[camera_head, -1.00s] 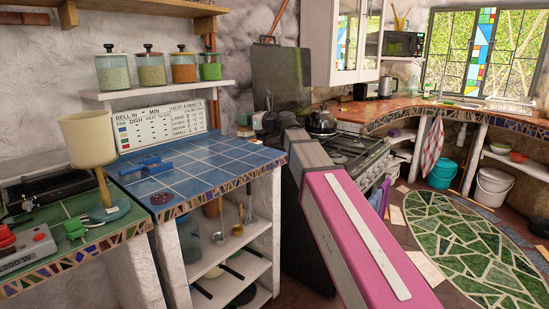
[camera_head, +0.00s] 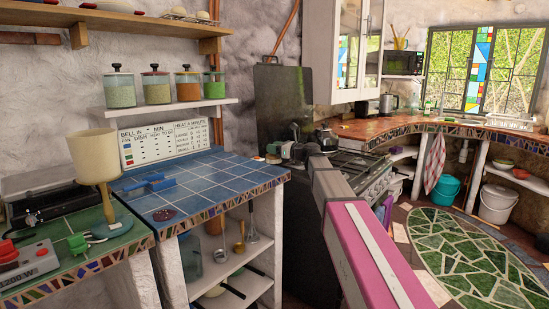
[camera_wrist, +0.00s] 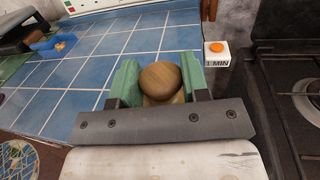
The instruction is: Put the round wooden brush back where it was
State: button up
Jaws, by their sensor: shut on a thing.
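In the wrist view my gripper (camera_wrist: 158,76) has its green-padded fingers closed on the round wooden brush (camera_wrist: 163,82). The brush's rounded brown top shows between the fingers; its underside is hidden. They are over the blue tiled counter (camera_wrist: 92,72), near its right end; I cannot tell whether the brush touches the tiles.
A white "1 MIN" block with an orange button (camera_wrist: 216,53) stands close right of my gripper. The black stove (camera_wrist: 290,85) lies beyond it. A blue object (camera_head: 149,184) and dark red disc (camera_head: 164,214) lie on the counter's left part. Jars (camera_head: 157,86) stand on the shelf above.

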aim_at(275, 156)
jog(key=shift+f, duration=1.9)
jog(key=shift+f, duration=0.1)
jog(key=o, duration=0.9)
jog(key=shift+c, duration=0.2)
